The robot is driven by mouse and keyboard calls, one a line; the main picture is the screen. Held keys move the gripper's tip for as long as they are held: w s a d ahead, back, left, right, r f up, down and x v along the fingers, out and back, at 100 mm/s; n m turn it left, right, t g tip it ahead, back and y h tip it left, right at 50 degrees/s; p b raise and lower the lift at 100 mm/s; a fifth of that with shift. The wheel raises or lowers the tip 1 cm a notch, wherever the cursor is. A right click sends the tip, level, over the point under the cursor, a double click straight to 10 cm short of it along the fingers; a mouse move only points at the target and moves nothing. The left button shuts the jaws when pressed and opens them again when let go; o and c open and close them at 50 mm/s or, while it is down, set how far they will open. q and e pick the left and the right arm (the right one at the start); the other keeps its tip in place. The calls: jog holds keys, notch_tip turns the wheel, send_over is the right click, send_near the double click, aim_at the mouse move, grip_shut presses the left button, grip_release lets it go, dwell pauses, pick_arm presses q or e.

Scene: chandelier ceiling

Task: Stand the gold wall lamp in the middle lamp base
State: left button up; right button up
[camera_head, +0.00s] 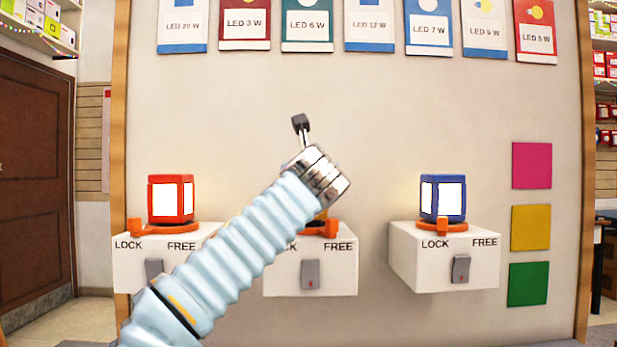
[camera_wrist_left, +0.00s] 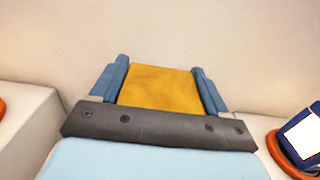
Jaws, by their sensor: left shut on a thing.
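My left gripper (camera_wrist_left: 160,68) is shut on the gold lamp (camera_wrist_left: 157,88), whose gold face shows between the two blue fingers in the left wrist view. In the head view the arm hides the fingers and most of the lamp; a small gold and dark patch (camera_head: 321,214) shows just above the orange ring (camera_head: 318,231) of the middle lamp base (camera_head: 342,270). The ring's lever is near the word FREE. I cannot tell whether the lamp touches the base. My right gripper is not in view.
A red lamp (camera_head: 170,199) stands in the left base (camera_head: 130,268) and a blue lamp (camera_head: 442,199) in the right base (camera_head: 420,265). The wall (camera_head: 400,120) is close behind. LED cards (camera_head: 307,28) hang above; coloured squares (camera_head: 531,227) are at right.

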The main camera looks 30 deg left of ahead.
pick_arm(q)
jog(key=shift+f, duration=0.35)
jog(key=o, duration=1.2)
jog(key=shift+b+v, duration=1.1)
jog(key=shift+v, duration=5.85)
